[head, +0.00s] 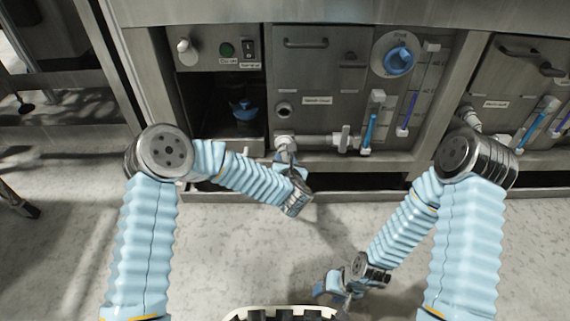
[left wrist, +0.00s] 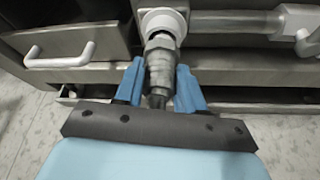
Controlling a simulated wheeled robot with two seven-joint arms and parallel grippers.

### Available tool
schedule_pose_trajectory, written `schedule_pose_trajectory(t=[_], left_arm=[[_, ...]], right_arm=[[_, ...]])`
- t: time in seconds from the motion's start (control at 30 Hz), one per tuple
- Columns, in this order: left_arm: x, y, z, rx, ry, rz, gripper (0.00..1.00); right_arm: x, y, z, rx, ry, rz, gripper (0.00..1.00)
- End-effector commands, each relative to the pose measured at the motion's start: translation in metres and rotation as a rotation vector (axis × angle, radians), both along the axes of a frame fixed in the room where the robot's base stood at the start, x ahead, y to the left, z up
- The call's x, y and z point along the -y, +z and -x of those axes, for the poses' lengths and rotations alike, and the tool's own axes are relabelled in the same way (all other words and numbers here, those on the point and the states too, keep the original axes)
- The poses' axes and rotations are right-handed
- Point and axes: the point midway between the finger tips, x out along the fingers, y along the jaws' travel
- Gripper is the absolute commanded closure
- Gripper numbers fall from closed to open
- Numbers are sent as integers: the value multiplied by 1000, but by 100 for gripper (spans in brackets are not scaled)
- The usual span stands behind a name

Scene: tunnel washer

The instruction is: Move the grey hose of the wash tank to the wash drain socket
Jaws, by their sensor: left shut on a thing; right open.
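A grey hose end with a ribbed metallic coupling (left wrist: 160,66) shows in the left wrist view. My left gripper (left wrist: 158,82) is shut on it, one blue finger on each side. The coupling's far end meets a round white fitting (left wrist: 162,20) on the machine front; I cannot tell how firmly it is seated. In the head view my left gripper (head: 286,160) is low in front of the same white fitting (head: 283,141), and the hose is mostly hidden by it. My right gripper (head: 330,287) is open and empty, low over the floor. I cannot tell which fitting is the wash drain socket.
An open dark bay (head: 215,110) holds a blue-topped part (head: 243,112). A similar panel stands right. Floor in front is clear.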

Motion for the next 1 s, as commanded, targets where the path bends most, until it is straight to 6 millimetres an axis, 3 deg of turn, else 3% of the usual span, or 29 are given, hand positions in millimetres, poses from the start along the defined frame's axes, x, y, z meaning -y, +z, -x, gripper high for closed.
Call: schedule_pose_trajectory(t=[1.0], left_arm=[[0,0,-7,1,1,0,100]], right_arm=[[0,-3,0,0,0,0,43]])
